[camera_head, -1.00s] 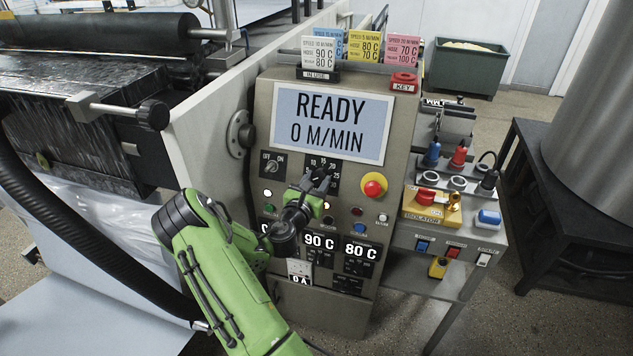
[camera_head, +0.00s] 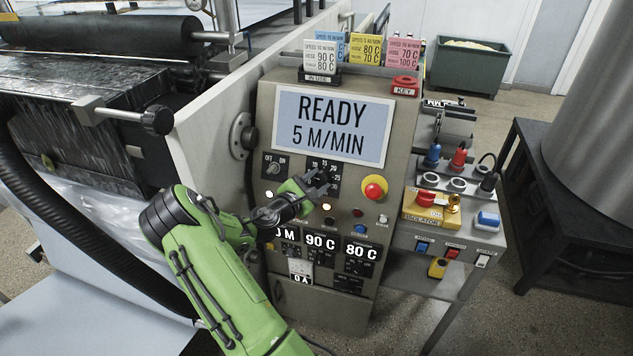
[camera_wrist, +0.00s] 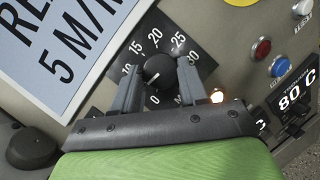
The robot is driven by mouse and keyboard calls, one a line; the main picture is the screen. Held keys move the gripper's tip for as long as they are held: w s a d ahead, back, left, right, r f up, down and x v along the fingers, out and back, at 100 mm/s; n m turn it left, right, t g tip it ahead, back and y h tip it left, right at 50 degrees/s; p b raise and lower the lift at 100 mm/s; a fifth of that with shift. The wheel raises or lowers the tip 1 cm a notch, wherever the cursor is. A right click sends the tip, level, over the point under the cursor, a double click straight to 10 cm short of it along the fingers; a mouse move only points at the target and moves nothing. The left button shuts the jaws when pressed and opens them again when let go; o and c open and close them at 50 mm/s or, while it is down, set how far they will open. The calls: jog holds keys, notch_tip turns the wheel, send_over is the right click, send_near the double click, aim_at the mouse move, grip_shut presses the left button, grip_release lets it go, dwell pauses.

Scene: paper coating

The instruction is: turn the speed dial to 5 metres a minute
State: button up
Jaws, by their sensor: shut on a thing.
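The speed dial (camera_wrist: 158,70) is a round black knob on a black scale plate, seen in the wrist view. The scale's 0, 10, 15, 20, 25 and 30 show; the 5 is hidden, apparently behind my left finger. The dial's white mark points down and left, between 0 and 10. My gripper (camera_wrist: 160,76) has one finger on each side of the dial and is shut on it. In the head view my gripper (camera_head: 318,184) covers the dial. The display (camera_head: 333,126) reads READY, 5 M/MIN.
A red stop button (camera_head: 374,188) on a yellow base sits right of the dial. An OFF/ON switch (camera_head: 273,168) is on its left. Lit readouts (camera_head: 320,243) and several small lamps lie below. The isolator box (camera_head: 431,208) stands to the right.

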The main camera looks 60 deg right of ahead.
jog(key=shift+m, duration=0.4)
jog(key=o, duration=1.1)
jog(key=shift+c, duration=0.2)
jog(key=w+a+r, duration=0.2)
jog(key=a, duration=1.3)
jog(key=shift+w+a+p, duration=0.25)
jog(key=shift+p, duration=0.1)
